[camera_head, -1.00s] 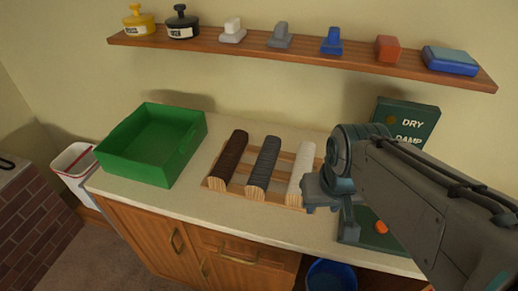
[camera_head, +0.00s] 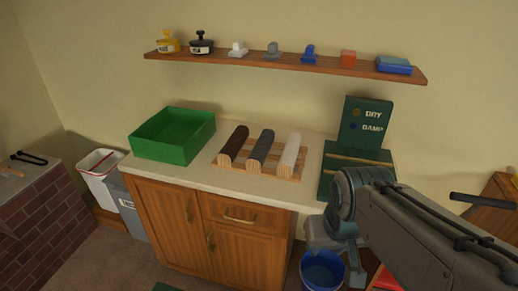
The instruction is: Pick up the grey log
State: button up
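The grey log (camera_head: 262,149) lies on a slatted wooden rack (camera_head: 229,171) on the counter, between a dark brown log (camera_head: 234,144) on its left and a white log (camera_head: 291,152) on its right. My gripper (camera_head: 325,238) is at the lower right, in front of the counter and to the right of and below the rack in the picture, apart from all the logs. Its fingers are small and partly hidden by my wrist, so I cannot tell whether they are open.
A green bin (camera_head: 174,138) stands left of the rack on the counter (camera_head: 202,178). A green DRY/DAMP device (camera_head: 362,128) stands right of it. A shelf (camera_head: 285,64) with jars and small blocks hangs above. A blue bucket (camera_head: 321,271) is on the floor below my gripper.

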aim_at(255, 163)
jog(key=u, duration=1.15)
jog(key=i, duration=0.7)
jog(key=z, duration=1.8)
jog(key=i, duration=0.5)
jog(key=z, duration=0.1)
